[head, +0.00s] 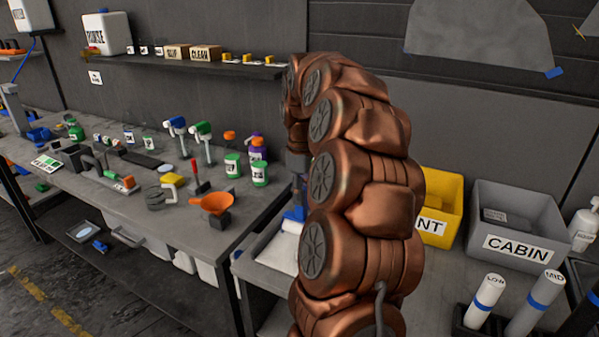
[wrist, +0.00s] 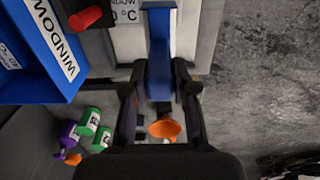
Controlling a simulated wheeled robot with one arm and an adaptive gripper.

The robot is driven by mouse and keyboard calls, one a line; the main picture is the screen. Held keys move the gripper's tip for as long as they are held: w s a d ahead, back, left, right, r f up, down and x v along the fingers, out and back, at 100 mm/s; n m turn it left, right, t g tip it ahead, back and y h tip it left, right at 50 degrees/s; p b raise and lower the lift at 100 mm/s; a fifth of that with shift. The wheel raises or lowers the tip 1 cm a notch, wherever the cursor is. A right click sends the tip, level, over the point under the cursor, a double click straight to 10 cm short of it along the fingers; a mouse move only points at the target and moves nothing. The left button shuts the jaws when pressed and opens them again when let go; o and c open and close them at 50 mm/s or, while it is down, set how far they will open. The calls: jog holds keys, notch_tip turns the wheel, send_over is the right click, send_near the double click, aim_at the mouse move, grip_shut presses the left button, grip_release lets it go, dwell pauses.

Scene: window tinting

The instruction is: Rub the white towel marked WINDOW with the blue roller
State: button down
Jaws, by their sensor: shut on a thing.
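The blue roller (wrist: 158,50) is between the fingers of my gripper (wrist: 159,78) in the wrist view, and the gripper is shut on it. A white part of the towel (head: 276,252) shows on the bench left of my arm. I cannot tell whether the roller touches it.
A blue bin (wrist: 42,85) marked WINDOW stands left of the towel in the wrist view. A red-topped item (wrist: 86,17) is between them. A grey CABIN bin (head: 515,215) and yellow bin (head: 446,185) stand right of my arm.

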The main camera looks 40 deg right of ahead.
jog(key=shift+w+r, duration=0.15)
jog(key=shift+r, duration=0.35)
jog(key=shift+r+p, duration=0.95)
jog(key=shift+r, duration=1.2)
